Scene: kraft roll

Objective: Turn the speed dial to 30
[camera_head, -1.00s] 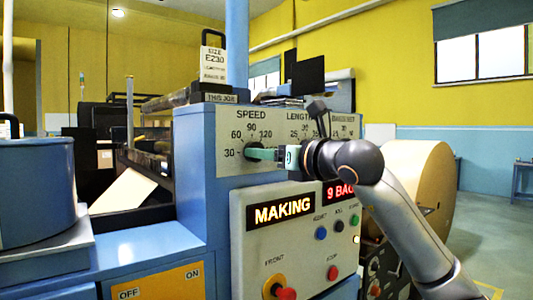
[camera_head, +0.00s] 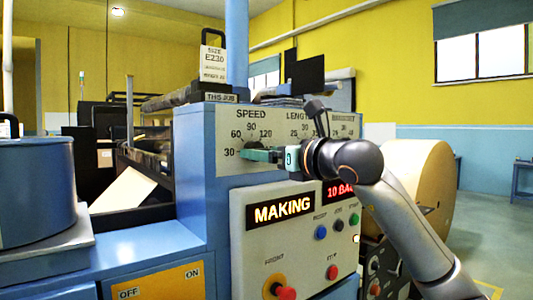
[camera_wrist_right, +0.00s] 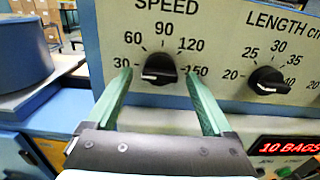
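The speed dial (camera_wrist_right: 160,69) is a black knob on the pale panel, under the word SPEED with marks from 30 to 150. In the right wrist view its pale pointer mark lies on the left, toward the 30 side. My right gripper (camera_wrist_right: 160,75) is open, with one green finger to each side of the knob and a visible gap on both sides. In the head view the right gripper (camera_head: 250,154) is at the speed dial (camera_head: 254,144) and partly hides it. My left gripper is not in view.
The length dial (camera_wrist_right: 266,80) is right of the speed dial. Below are a lit MAKING display (camera_head: 283,211), a red bag counter (camera_head: 340,190), coloured buttons and a red knob (camera_head: 284,292). A large kraft roll (camera_head: 425,190) stands behind my right arm.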

